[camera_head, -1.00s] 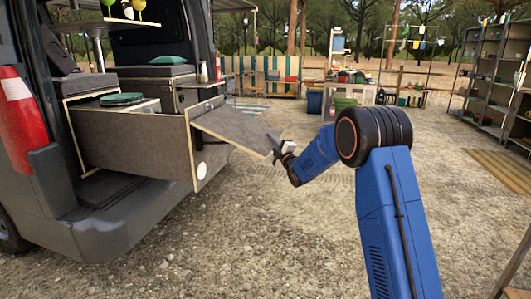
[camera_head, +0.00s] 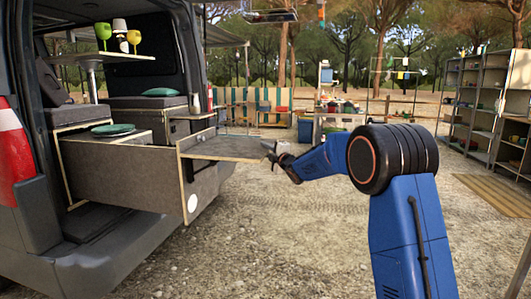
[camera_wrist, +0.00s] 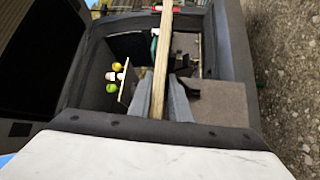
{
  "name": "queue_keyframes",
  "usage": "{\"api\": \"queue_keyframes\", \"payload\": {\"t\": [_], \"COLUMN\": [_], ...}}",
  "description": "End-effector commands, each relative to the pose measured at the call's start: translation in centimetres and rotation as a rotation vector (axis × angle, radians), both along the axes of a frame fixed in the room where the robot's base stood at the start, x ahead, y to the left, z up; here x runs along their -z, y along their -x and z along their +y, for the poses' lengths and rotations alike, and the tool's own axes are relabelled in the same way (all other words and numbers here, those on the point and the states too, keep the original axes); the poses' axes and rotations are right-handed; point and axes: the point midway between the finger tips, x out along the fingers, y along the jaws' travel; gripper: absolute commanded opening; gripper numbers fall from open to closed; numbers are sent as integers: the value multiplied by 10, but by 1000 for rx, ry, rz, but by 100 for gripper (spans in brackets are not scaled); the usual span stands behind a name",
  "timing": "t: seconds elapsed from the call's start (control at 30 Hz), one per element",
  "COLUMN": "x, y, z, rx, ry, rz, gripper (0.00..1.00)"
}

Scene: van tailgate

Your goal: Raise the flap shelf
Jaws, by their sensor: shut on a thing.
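The flap shelf (camera_head: 228,148) is a grey panel with pale wood edges, hinged to the end of the grey cabinet box (camera_head: 120,172) at the van's open rear. It stands out from the box and looks about level. My gripper (camera_head: 271,151) is shut on its outer free edge, at the right end of the panel. In the wrist view the pale edge of the flap shelf (camera_wrist: 163,55) runs between the two grey fingers of my gripper (camera_wrist: 165,100).
A teal plate stack (camera_head: 113,130) rests on the box top. A small table (camera_head: 98,58) in the van holds green and yellow goblets and a white one. Shelving (camera_head: 478,95) stands at the far right. The gravel in front of the flap is clear.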

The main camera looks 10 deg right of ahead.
Motion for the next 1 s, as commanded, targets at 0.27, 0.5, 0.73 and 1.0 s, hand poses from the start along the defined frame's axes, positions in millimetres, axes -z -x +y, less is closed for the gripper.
{"api": "queue_keyframes", "payload": {"t": [0.27,0.5,0.73,1.0], "x": [-5,-3,-1,4], "y": [0,0,10,54], "z": [2,1,-4,-25], "rx": [-3,-2,-1,0], "ry": [-3,-2,-1,-1], "rz": [-8,-6,-3,-3], "gripper": [20,20,20,20]}}
